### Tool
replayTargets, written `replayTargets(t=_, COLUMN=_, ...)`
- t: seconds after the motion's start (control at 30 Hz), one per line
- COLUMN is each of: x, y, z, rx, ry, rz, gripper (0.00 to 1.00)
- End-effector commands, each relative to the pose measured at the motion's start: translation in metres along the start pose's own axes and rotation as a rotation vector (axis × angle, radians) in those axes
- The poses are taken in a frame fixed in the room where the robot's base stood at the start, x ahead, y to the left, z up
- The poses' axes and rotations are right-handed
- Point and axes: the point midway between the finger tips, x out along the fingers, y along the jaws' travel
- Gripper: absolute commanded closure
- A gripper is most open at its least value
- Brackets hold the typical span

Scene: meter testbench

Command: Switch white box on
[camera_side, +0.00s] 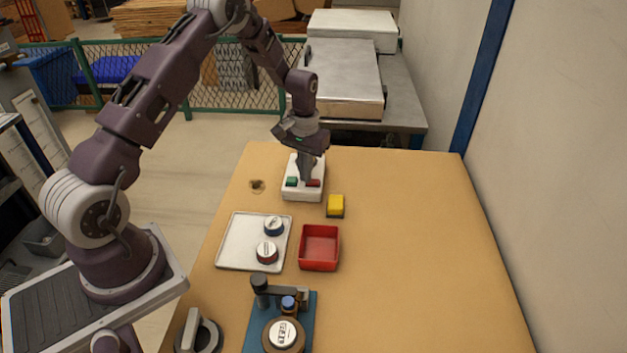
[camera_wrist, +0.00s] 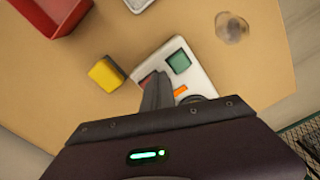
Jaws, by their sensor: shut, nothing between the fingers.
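The white box (camera_side: 290,194) stands at the far end of the table, with a green button (camera_side: 291,181) at left and a red button (camera_side: 314,183) at right. In the wrist view the white box (camera_wrist: 199,83) shows its green button (camera_wrist: 179,62), a small orange part (camera_wrist: 180,90) and part of the red button (camera_wrist: 147,79). My gripper (camera_side: 305,180) points down over the box with its fingers together and empty. In the wrist view my fingertips (camera_wrist: 156,77) are beside the red button and partly cover it. I cannot tell whether they touch the box.
A yellow block (camera_side: 335,205) sits right of the box, close to it. Nearer are a red tray (camera_side: 319,264), a white tray (camera_side: 233,255) with two round meters, and a blue fixture (camera_side: 258,328) holding a meter. The table's right side is clear.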

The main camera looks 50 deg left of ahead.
Motion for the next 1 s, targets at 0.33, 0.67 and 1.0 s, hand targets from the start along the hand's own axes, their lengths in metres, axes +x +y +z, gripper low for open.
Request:
replayTargets(t=0.33, x=-0.012, y=0.000, z=-0.001, rx=0.000, ry=0.002, rz=0.000, gripper=1.00)
replayTargets(t=0.67, x=-0.032, y=0.000, z=0.000, rx=0.000, ry=0.000, rz=0.000, gripper=1.00)
replayTargets(t=1.0, x=-0.059, y=0.000, z=0.000, rx=0.000, ry=0.001, rz=0.000, gripper=1.00)
